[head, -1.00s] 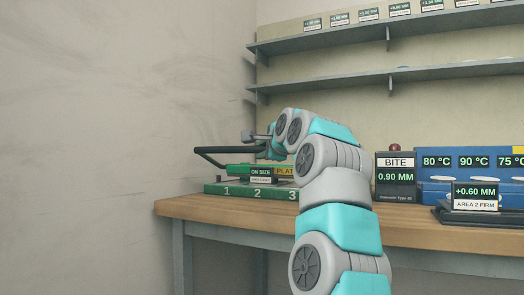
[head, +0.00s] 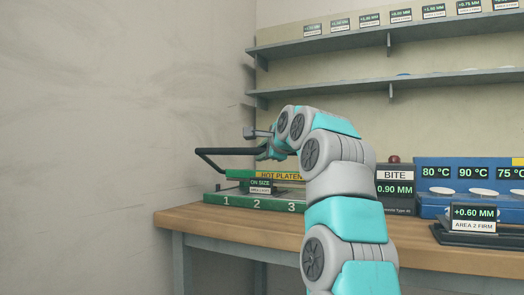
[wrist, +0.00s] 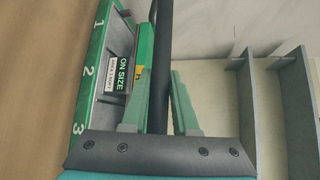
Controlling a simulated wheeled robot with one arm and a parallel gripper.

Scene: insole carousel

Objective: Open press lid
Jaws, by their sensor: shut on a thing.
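The press has a green base (head: 255,203) marked 1, 2, 3 at the left end of the workbench. Its lid (head: 238,174) carries a yellow HOT PLATEN label and stands slightly above the base. A black bar handle (head: 225,151) reaches out from the lid. My gripper (head: 265,152) is at the right end of the handle, partly hidden by my wrist. In the wrist view, the handle (wrist: 161,60) runs between the two green fingers of my gripper (wrist: 160,90), which is shut on it. An ON SIZE display (wrist: 121,74) sits on the press under the lid.
A BITE display unit (head: 395,185) and a blue heater box (head: 433,180) with temperature displays stand right of my arm. A black stand (head: 480,225) showing +0.60 MM is at the front right. Shelves (head: 350,88) hang behind, and a bare wall rises at left.

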